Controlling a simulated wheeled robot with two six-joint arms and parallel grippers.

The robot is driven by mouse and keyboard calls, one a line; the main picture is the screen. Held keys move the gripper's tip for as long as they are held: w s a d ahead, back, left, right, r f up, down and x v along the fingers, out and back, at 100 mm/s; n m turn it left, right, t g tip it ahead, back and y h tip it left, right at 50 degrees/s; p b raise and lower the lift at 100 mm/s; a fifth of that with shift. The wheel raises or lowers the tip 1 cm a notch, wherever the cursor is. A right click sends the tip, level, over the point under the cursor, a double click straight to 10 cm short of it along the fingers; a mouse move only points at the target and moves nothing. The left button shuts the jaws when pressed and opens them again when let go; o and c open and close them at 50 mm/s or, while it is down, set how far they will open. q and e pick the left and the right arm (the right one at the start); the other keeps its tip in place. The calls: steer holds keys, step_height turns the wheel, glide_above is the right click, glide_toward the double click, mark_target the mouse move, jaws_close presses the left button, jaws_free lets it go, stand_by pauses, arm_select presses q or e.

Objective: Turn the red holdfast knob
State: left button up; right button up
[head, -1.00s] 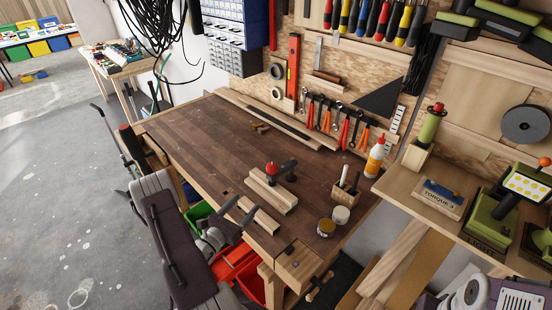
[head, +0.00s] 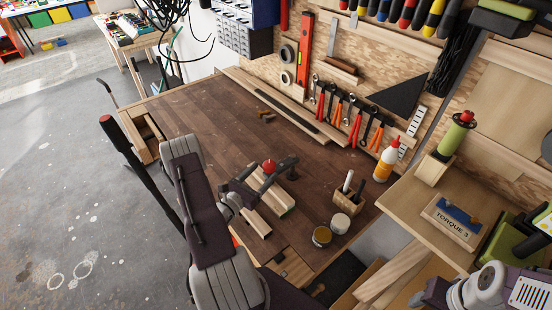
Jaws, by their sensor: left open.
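The red holdfast knob (head: 269,166) sits on top of the dark holdfast (head: 285,170), whose arm reaches right over the pale wooden boards (head: 277,196) on the bench. My left gripper (head: 256,182) is open, with its fingers spread just left of the knob and over the boards. It looks empty. I cannot tell whether a finger touches the knob or is only close to it. My arm and gripper hide part of the boards. My right gripper is out of the picture.
The workbench (head: 190,125) is clear at the back left. Two small jars (head: 322,236), a wooden pen block (head: 347,202) and a glue bottle (head: 386,164) stand right of the holdfast. Pliers and wrenches (head: 345,110) hang behind. A shelf (head: 410,190) lies at right.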

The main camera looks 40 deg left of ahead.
mark_target(273, 162)
arm_select(q)
steer(key=w+p, duration=0.1)
steer(key=w, duration=0.6)
steer(key=shift+w, duration=0.35)
steer(key=shift+s, duration=0.15)
steer(key=shift+f, duration=0.1)
steer(key=c, duration=1.4)
